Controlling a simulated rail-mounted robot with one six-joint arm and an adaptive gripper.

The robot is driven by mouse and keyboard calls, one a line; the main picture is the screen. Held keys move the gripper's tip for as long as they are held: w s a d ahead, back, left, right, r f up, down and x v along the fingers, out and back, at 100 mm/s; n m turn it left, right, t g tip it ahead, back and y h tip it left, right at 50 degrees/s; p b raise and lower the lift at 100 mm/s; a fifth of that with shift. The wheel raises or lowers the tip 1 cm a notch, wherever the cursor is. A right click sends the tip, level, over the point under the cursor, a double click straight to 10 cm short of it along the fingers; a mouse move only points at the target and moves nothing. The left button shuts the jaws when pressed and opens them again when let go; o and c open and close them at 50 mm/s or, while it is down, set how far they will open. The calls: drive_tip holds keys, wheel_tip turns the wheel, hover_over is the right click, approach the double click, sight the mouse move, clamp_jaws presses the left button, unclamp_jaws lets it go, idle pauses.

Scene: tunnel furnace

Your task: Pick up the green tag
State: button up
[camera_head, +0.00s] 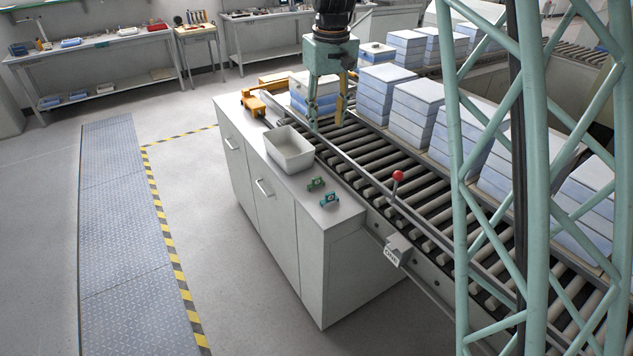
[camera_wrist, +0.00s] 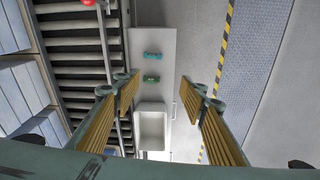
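The green tag (camera_head: 316,184) is a small piece lying on the white cabinet top, just in front of the white bin. In the wrist view the green tag (camera_wrist: 151,78) shows between the spread fingers, well below them. A similar teal-blue tag (camera_head: 329,199) lies beside it, farther from the bin, and it also shows in the wrist view (camera_wrist: 152,56). My gripper (camera_head: 326,122) is open and empty, behind the bin in the head view. Its two yellow-padded fingers point down, and they stand wide apart in the wrist view (camera_wrist: 160,88).
The white bin (camera_head: 289,158) stands on the cabinet top (camera_head: 300,212) behind the tags. A roller conveyor (camera_head: 410,178) with stacked blue-white boxes runs along the right. A red-knobbed lever (camera_head: 398,177) rises by the conveyor. An orange device (camera_head: 253,102) sits at the cabinet's far end.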

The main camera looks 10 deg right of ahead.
drive_tip(key=w+f+p, duration=0.2)
drive_tip(key=w+f, duration=0.6)
drive_tip(key=g+p, duration=0.1)
drive_tip(key=p, duration=0.1)
hover_over(317, 178)
wheel_tip(317, 178, down, 11)
drive_tip(key=shift+w+f+n, duration=0.1)
drive_tip(key=shift+w+n, duration=0.15)
drive_tip(key=shift+n, duration=0.25)
drive_tip(key=shift+f, duration=4.35)
drive_tip(key=shift+f, duration=0.1)
drive_tip(key=shift+s+f+p, duration=0.1)
drive_tip(key=shift+f+p, duration=0.65)
drive_tip(key=shift+f, duration=1.75)
drive_tip(key=c, duration=0.9)
